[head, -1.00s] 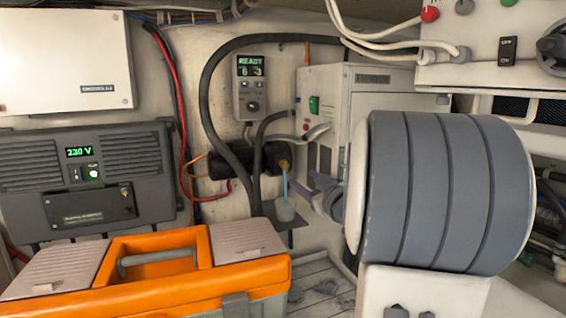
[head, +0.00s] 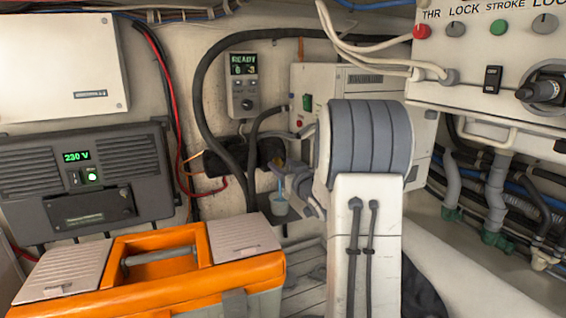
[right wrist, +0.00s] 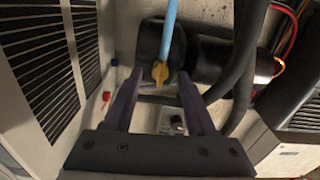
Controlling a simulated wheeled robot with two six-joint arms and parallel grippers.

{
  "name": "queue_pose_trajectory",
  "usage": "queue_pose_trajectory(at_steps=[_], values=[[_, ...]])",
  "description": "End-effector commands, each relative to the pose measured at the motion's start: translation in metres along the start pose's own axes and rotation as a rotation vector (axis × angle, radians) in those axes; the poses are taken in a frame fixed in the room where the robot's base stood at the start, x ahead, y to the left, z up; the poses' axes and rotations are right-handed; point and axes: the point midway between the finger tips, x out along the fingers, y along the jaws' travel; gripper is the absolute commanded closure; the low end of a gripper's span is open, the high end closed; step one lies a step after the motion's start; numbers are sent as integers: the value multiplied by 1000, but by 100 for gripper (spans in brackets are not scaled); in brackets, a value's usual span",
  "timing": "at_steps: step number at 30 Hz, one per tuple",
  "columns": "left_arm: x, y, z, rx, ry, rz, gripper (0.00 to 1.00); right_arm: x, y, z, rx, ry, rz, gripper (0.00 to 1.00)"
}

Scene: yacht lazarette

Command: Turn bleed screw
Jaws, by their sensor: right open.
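The yellow bleed screw (right wrist: 160,73) shows in the right wrist view on a dark cylindrical body, with a light blue tube (right wrist: 169,30) running from it. In the head view the screw is small and partly hidden near my right gripper (head: 298,178); the tube (head: 280,186) hangs into a small cup (head: 279,205). My right gripper (right wrist: 160,78) is open, with its two purple fingers on either side of the screw's yellow head. Gaps show between the head and the fingers, and I cannot tell how far the tips reach in depth. My left gripper is not in view.
An orange toolbox (head: 150,289) stands at the front left. A thick black hose (head: 208,75) loops beside a small panel with a lit display (head: 244,84). A white cabinet (head: 345,78) stands behind my right arm. A switch panel (head: 490,60) overhangs at the upper right.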

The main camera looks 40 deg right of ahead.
Motion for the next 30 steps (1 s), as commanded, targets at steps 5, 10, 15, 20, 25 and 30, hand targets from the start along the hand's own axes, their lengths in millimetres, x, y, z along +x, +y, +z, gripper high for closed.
queue_pose_trajectory(at_steps=[5,10,15,20,25,30], values=[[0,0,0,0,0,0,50,1,0,0,-1,0,0,44],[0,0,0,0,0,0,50,1,0,0,-1,0,0,82],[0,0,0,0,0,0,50,0,0,0,-1,0,0,100],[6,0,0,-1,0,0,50,0,0,2,45,0,0,100],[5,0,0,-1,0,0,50,0,0,0,66,-1,0,100],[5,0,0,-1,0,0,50,0,0,1,66,-1,0,51]])
